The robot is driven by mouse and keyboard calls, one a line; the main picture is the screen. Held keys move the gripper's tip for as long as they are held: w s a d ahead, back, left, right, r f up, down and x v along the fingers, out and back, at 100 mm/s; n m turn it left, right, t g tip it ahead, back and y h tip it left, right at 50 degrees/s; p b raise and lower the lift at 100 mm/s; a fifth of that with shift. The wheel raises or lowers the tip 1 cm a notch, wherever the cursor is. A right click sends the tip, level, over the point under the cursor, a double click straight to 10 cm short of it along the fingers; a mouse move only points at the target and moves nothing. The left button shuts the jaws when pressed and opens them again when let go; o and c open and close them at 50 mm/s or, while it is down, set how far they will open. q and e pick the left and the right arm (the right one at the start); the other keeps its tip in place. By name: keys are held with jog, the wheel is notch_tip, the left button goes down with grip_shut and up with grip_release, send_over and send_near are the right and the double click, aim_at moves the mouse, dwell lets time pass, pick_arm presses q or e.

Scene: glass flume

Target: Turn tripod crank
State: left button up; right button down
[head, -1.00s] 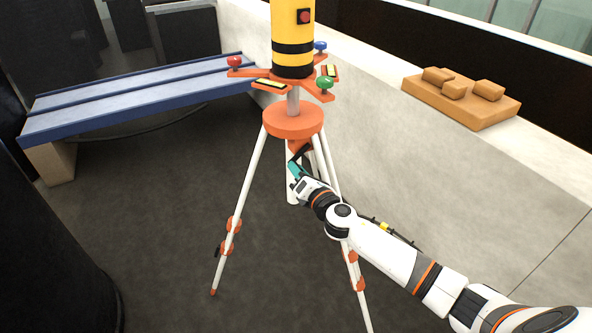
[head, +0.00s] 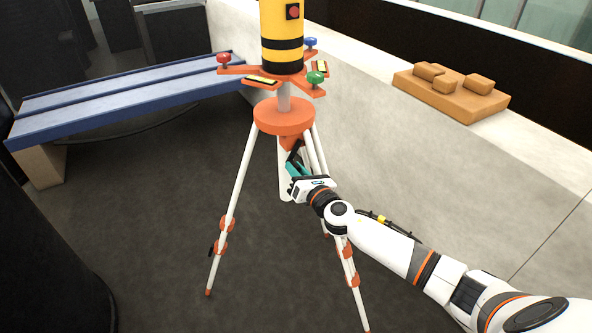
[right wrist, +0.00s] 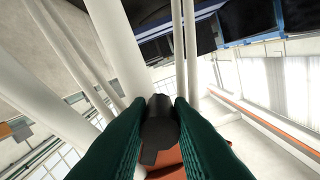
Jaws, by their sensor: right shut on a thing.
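The tripod (head: 284,117) stands upright on the dark floor, with an orange head and white legs. A yellow instrument with black bands (head: 283,30) sits on top of it. My right gripper (head: 293,158) is at the tripod's column just below the orange head. In the right wrist view its two green fingers (right wrist: 160,122) are shut on the dark crank handle (right wrist: 159,128). An orange part of the tripod (right wrist: 170,158) shows behind the handle. The rest of the crank is mostly hidden by the gripper. My left gripper is not in view.
A blue-edged bench (head: 130,93) stands at the left behind the tripod. A pale wall (head: 440,160) runs along the right, with an orange-brown board of blocks (head: 450,95) on its top. Tripod legs (head: 235,195) stand close around my right arm.

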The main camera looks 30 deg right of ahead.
jog(key=c, duration=1.3)
grip_release()
jog(key=s+d+b, duration=0.1)
jog(key=s, duration=1.1)
jog(key=shift+b, duration=0.3)
jog(key=shift+w, duration=0.1)
